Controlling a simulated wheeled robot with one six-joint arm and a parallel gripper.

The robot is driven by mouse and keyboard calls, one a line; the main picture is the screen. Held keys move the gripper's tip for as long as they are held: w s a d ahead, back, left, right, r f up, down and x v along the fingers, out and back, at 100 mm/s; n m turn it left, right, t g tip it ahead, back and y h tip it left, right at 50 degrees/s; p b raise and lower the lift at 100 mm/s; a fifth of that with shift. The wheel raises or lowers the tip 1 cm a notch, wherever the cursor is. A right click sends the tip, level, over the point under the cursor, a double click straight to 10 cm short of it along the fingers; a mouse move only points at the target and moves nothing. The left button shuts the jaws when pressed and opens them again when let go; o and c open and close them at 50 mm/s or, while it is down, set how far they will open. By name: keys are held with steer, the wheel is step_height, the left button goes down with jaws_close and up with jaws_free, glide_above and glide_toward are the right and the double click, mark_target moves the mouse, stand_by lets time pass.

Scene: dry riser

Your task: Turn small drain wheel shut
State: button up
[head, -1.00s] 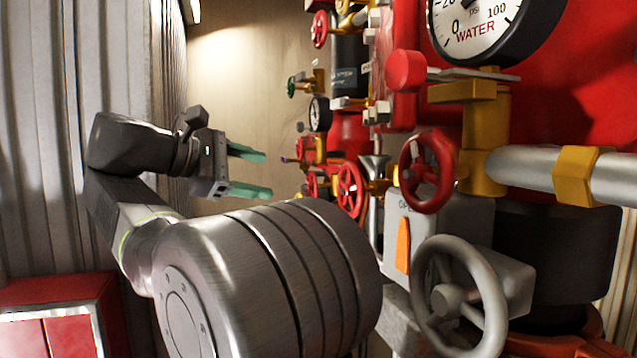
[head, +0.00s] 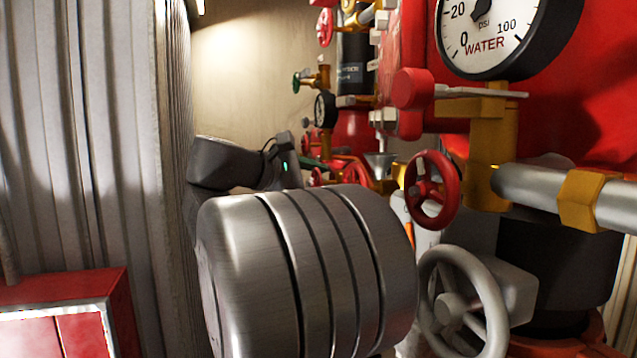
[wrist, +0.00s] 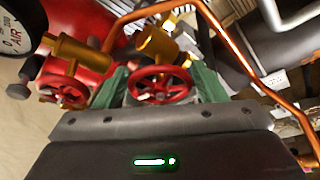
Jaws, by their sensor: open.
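In the wrist view a small red handwheel (wrist: 160,97) on a brass valve (wrist: 158,45) lies between the two green fingers of my gripper (wrist: 163,84). The fingers are open, one on each side of the wheel. I cannot tell whether they touch it. A second red handwheel (wrist: 62,92) on another brass valve sits to the left, outside the fingers. In the head view my gripper is mostly hidden behind my arm; one green finger shows near a partly hidden red wheel (head: 352,171). No label shows which wheel is the drain.
A larger red wheel (head: 433,190) and a grey wheel (head: 463,304) stand near my arm on the right. A water gauge (head: 487,32) is above. A copper pipe (wrist: 245,58) runs close to the right finger. A red cabinet (head: 110,290) stands at lower left by the corrugated wall.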

steer(key=c, duration=0.7)
steer(key=shift+f+b, duration=0.15)
steer(key=shift+b, duration=0.35)
steer(key=shift+f+m+t+b, duration=0.15)
steer(key=shift+m+t+b, duration=0.35)
steer(key=shift+m+b, duration=0.6)
steer(key=m+t+b, duration=0.1)
steer(key=b, duration=0.2)
steer(key=shift+m+b, duration=0.3)
steer(key=shift+b, duration=0.1)
steer(key=shift+m+h+b, duration=0.3)
steer(key=shift+m+b, duration=0.1)
steer(key=shift+b, duration=0.2)
steer(key=shift+r+t, duration=0.25)
steer(key=shift+t, duration=0.05)
